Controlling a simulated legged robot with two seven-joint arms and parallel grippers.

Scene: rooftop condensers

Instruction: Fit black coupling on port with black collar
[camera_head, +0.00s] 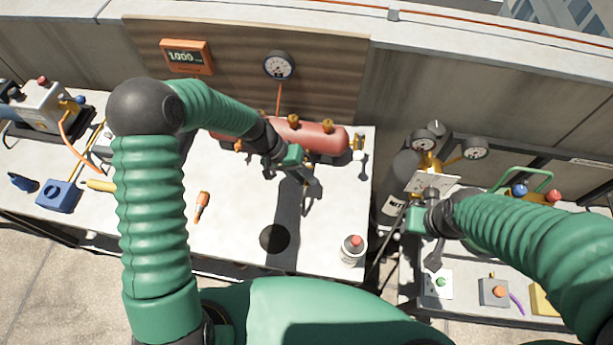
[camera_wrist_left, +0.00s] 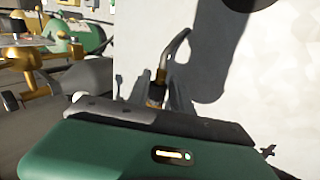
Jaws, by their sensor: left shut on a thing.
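My left gripper (camera_head: 312,187) is over the white bench, in front of the red tank (camera_head: 318,138). It is shut on a small fitting, brass and dark with a bent grey hose end, seen in the left wrist view (camera_wrist_left: 161,78). This seems to be the black coupling; its lower part is hidden by my gripper. Brass ports (camera_head: 293,121) stand on top of the tank, and a brass valve (camera_head: 358,141) is at its right end. I cannot tell which port has a black collar. My right gripper (camera_head: 434,262) hangs over the right-hand bench, its jaws unclear.
An orange-handled tool (camera_head: 202,206) and a red-capped can (camera_head: 351,250) stand or lie on the bench (camera_head: 230,235). A blue box (camera_head: 59,196) is at left. A dark cylinder (camera_head: 395,195) and gauges (camera_head: 474,149) are at right.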

